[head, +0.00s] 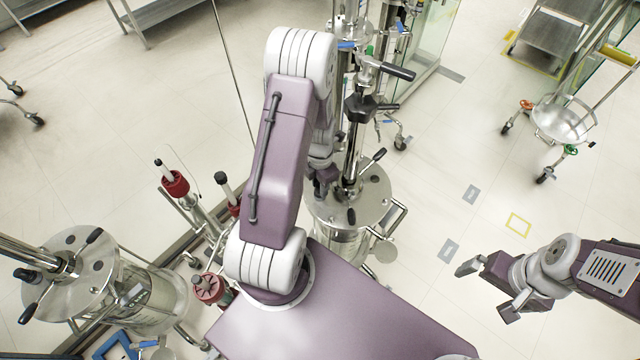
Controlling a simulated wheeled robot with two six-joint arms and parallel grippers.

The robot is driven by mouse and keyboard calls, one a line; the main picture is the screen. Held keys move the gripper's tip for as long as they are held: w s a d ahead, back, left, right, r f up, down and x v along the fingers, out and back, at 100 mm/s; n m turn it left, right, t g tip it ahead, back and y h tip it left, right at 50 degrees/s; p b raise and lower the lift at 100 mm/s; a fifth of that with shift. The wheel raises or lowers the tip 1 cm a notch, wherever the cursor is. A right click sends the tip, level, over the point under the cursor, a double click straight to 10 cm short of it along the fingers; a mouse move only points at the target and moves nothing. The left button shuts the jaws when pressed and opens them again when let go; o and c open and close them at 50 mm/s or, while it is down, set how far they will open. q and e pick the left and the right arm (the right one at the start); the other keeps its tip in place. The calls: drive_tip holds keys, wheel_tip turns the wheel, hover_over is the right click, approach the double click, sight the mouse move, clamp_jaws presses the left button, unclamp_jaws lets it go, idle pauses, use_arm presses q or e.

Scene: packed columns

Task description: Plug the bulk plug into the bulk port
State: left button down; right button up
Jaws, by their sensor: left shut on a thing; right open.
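My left gripper (325,178) is partly hidden behind my own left forearm. Its dark fingers show beside the upright shaft of the middle steel column (375,200), above the left part of its round lid. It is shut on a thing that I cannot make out. I cannot pick out the bulk plug or the bulk port for certain; the arm covers part of the column top. My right gripper (490,287) is open and empty over clear floor at the right, its two fingers well apart.
Another steel column (75,275) with black handles stands at the lower left. Red-capped fittings (174,183) and a red handwheel (208,288) stand between the columns. A black T-handle (385,68) rises above the middle column. A wheeled stand (565,120) is at the upper right.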

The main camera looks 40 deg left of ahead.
use_arm(q)
drive_tip(key=shift+f, duration=0.15)
drive_tip(key=c, duration=1)
unclamp_jaws()
wheel_tip(320, 180, up, 9)
drive_tip(key=shift+r, duration=0.1)
drive_tip(key=shift+s, duration=0.1)
